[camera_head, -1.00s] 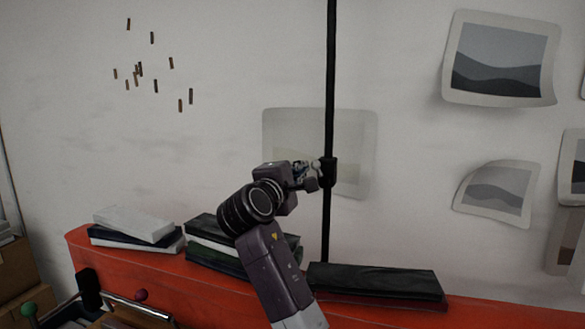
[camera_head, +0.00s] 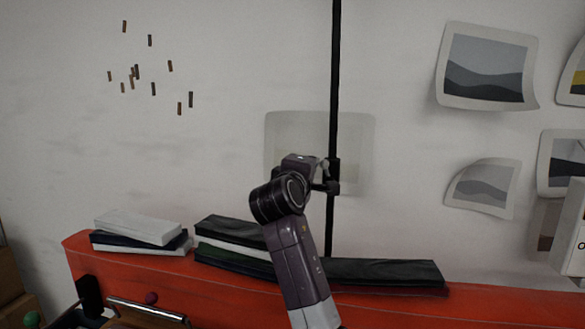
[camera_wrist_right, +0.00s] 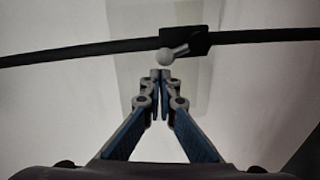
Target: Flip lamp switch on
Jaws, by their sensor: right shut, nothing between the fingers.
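The lamp's thin black pole (camera_head: 335,90) stands upright before the wall. A small dark switch box (camera_wrist_right: 187,43) is on the pole, with a short grey lever ending in a round knob (camera_wrist_right: 165,57) in the right wrist view. My right gripper (camera_wrist_right: 160,74) is shut and empty, its fingertips just below the knob in that picture, with a small gap showing between. Whether they touch in depth I cannot tell. In the head view, my right wrist covers much of the gripper beside the pole. My left gripper is not in view.
A red cabinet top (camera_head: 470,300) runs along the wall. White and dark books (camera_head: 138,226) lie at its left, and dark books (camera_head: 385,271) lie near the pole's base. Picture sheets (camera_head: 487,67) hang on the wall at right. A white box (camera_head: 570,235) stands at the right edge.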

